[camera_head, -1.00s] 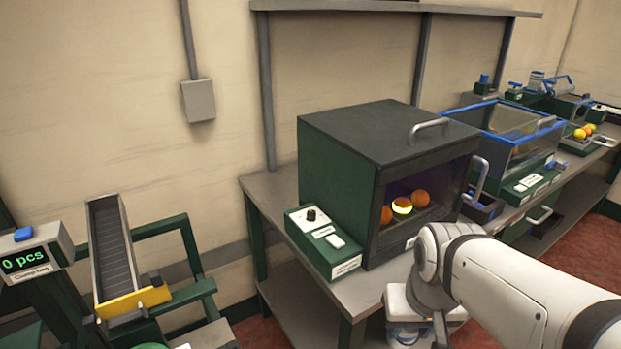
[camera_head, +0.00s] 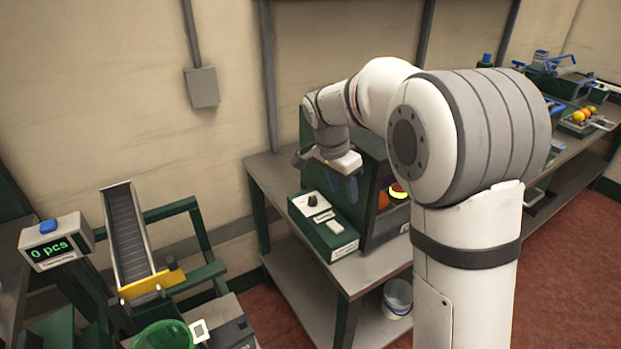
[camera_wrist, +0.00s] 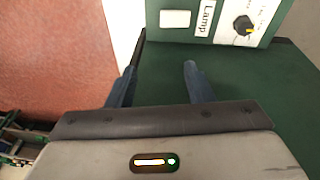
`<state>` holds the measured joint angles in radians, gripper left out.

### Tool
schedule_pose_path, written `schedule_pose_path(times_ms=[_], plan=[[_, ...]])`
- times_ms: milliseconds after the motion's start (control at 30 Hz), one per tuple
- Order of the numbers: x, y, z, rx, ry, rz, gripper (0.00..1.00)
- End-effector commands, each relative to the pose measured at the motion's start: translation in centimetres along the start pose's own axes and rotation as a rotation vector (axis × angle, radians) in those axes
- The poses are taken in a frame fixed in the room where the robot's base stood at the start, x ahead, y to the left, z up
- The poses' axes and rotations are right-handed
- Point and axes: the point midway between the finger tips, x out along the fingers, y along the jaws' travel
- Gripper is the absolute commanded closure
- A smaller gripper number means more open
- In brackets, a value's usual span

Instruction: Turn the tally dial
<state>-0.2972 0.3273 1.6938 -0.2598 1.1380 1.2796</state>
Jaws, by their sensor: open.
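A black round dial (camera_head: 312,200) sits on the white plate of the green control box (camera_head: 335,241) beside the dark cabinet. In the wrist view the dial (camera_wrist: 243,25) is at the upper right, with a yellow pointer mark; its small lettering is too blurred to read. I cannot tell whether it is the tally dial. My gripper (camera_head: 344,188) is above and right of the dial in the head view, close to the cabinet. In the wrist view my gripper (camera_wrist: 160,72) has its two blue fingers apart, with nothing between them and apart from the dial.
A white switch (camera_wrist: 175,19) sits by a "Lamp" label. My arm hides much of the cabinet, which holds an orange (camera_head: 383,200) and a glowing fruit (camera_head: 398,190). A counter display (camera_head: 56,248) reads "0 pcs" beside a chute (camera_head: 128,235). A green basket (camera_head: 165,336) stands below.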

Motion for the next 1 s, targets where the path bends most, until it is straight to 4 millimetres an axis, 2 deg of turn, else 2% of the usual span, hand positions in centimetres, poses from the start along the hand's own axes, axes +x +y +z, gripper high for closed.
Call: schedule_pose_path(times_ms=[33, 200, 300, 400, 567, 1000], plan=[[-0.4, -2.3, 0.1, 0.052, 0.013, 0.016, 0.53], [0.2, -8.9, 1.1, 0.27, 0.078, 0.05, 0.53], [0.8, -11.6, 1.9, 0.372, 0.112, 0.057, 0.53], [1.2, -13.3, 2.5, 0.44, 0.135, 0.057, 0.53], [2.1, -14.2, 2.8, 0.487, 0.151, 0.057, 0.53], [8.2, -13.6, 2.0, 0.489, 0.151, 0.057, 0.53]])
